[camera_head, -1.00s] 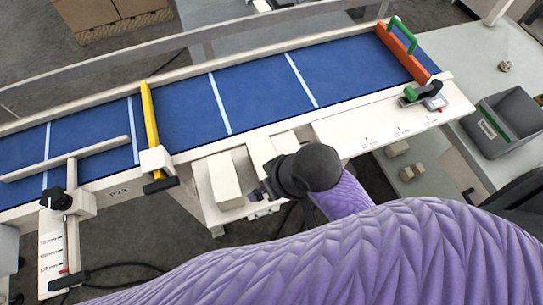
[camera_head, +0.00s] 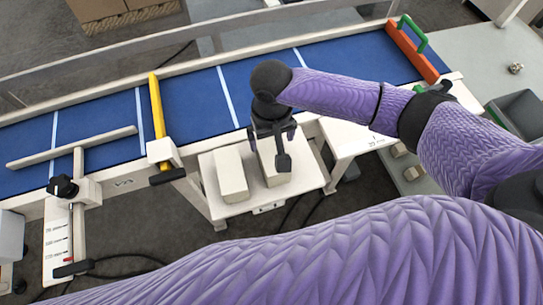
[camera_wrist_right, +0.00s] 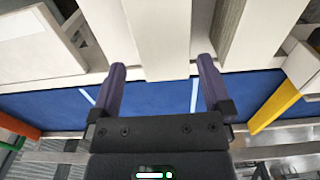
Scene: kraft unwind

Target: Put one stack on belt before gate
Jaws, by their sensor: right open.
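Two pale block-shaped stacks rest on a white shelf (camera_head: 228,207) in front of the blue belt (camera_head: 185,100). The left stack (camera_head: 231,175) stands clear; the right stack (camera_head: 279,176) is partly hidden by my right gripper (camera_head: 271,150). The right gripper is open and points down at it. In the right wrist view, the right stack (camera_wrist_right: 165,40) shows between the open fingers (camera_wrist_right: 160,75), with gaps on both sides. A yellow bar (camera_head: 157,105) and an orange bar with a green handle (camera_head: 412,50) cross the belt. My left gripper is not in view.
A pale guide rail (camera_head: 75,147) lies over the belt's left part, with a black-knobbed clamp (camera_head: 62,187) beside it. A grey bin (camera_head: 518,112) is at right. The belt is clear between the yellow and orange bars, apart from my arm overhead.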

